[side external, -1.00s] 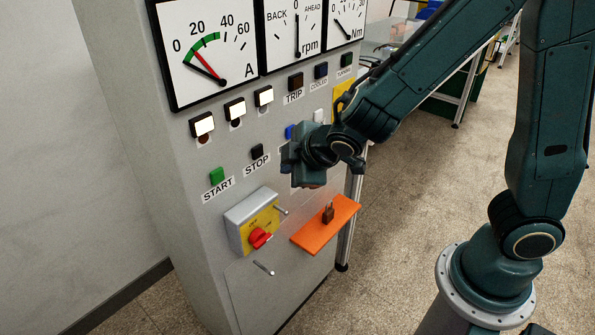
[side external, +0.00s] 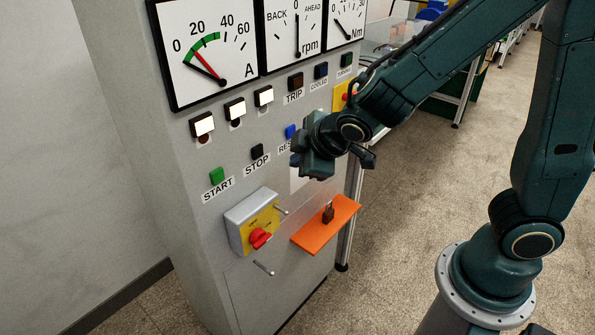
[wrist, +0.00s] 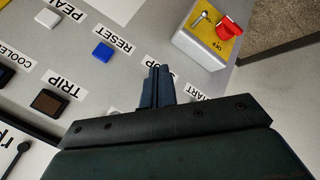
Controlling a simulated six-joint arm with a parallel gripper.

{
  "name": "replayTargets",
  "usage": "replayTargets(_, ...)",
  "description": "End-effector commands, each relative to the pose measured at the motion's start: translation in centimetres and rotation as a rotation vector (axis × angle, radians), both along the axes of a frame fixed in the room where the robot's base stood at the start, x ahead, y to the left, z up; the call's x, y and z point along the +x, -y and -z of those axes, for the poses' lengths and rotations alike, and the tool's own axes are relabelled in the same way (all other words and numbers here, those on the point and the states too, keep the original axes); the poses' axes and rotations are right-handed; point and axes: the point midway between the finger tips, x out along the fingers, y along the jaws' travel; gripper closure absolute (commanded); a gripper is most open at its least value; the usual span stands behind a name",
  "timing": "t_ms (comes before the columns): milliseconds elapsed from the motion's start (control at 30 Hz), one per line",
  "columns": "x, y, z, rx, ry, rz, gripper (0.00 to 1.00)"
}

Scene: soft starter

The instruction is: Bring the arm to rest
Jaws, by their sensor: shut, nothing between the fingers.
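My gripper (side external: 303,153) is in front of the grey control cabinet (side external: 205,262), just right of the STOP button (side external: 257,151) in the side view and close to the blue RESET button (side external: 290,132). In the wrist view my gripper (wrist: 158,72) has its fingers together with nothing between them. The fingers cover part of the STOP label there. The blue RESET button (wrist: 102,52) is clear of the fingers. The green START button (side external: 217,176) is further left.
A yellow switch box with a red knob (side external: 260,238) sticks out below the buttons. An orange shelf (side external: 326,225) holds a padlock (side external: 328,212). Pegs (side external: 263,268) project nearby. Gauges (side external: 297,35) sit above.

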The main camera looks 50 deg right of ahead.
Motion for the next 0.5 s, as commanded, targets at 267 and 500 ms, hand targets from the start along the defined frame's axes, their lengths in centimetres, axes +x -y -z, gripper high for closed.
replayTargets(267,-3.3,2.7,-3.6,0.17,-0.04,0.173,1.0)
replayTargets(500,-7.2,4.4,-6.3,0.31,-0.081,0.305,1.0)
